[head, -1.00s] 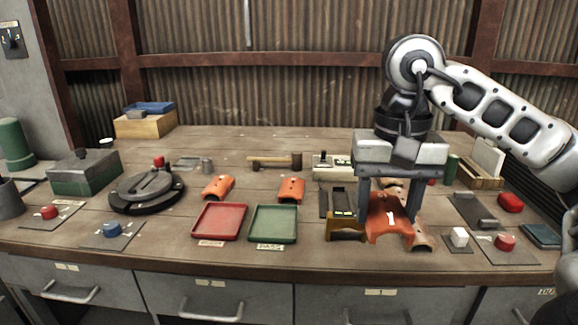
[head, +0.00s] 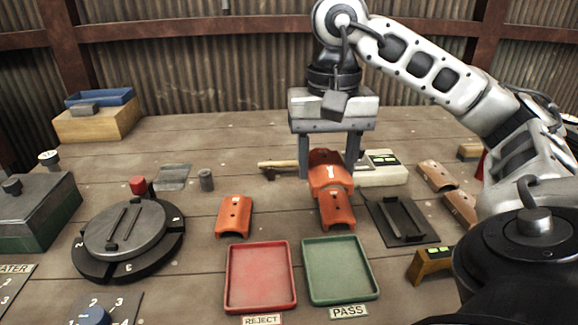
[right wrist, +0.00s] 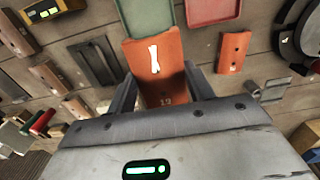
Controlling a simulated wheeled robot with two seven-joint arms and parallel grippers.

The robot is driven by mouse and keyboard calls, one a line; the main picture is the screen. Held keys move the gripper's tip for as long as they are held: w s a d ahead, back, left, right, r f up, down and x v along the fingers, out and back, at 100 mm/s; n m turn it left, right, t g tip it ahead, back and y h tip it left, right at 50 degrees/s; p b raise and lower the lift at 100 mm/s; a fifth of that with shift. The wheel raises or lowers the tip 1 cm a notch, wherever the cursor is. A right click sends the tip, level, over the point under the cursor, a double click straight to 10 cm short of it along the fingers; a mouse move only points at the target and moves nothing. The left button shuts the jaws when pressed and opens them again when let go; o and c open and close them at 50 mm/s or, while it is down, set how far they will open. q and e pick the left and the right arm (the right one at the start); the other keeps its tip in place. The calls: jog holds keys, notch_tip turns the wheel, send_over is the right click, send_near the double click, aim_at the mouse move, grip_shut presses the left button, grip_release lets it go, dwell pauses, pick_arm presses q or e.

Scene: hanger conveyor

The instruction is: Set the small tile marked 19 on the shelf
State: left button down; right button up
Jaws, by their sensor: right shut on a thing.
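My right gripper (head: 329,165) is shut on an orange curved tile (head: 322,178) with a white mark on its face, holding it over the middle of the bench. In the right wrist view the held tile (right wrist: 174,68) sits between the fingers of the gripper (right wrist: 163,90). Another orange tile (head: 234,215) lies to the left. I cannot make out a shelf. My left gripper is out of view.
A red tray (head: 260,277) marked REJECT and a green tray (head: 338,270) marked PASS lie in front. A round dial (head: 126,232) stands left. A dark cradle (head: 402,220) and brown tiles (head: 437,176) lie right.

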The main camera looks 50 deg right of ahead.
jog(key=w+d+f, duration=0.3)
jog(key=w+f, duration=0.1)
jog(key=w, duration=0.3)
send_over(293, 196)
jog(key=f, duration=0.4)
jog(key=shift+s+a+f+p, duration=0.15)
jog(key=shift+s+f+p, duration=0.2)
jog(key=shift+f+p, duration=0.05)
jog(key=shift+w+f, duration=0.15)
jog(key=shift+f, duration=0.85)
jog(key=shift+w+f, duration=0.15)
jog(key=shift+f, duration=0.8)
jog(key=shift+f, duration=0.1)
jog(key=o, duration=1)
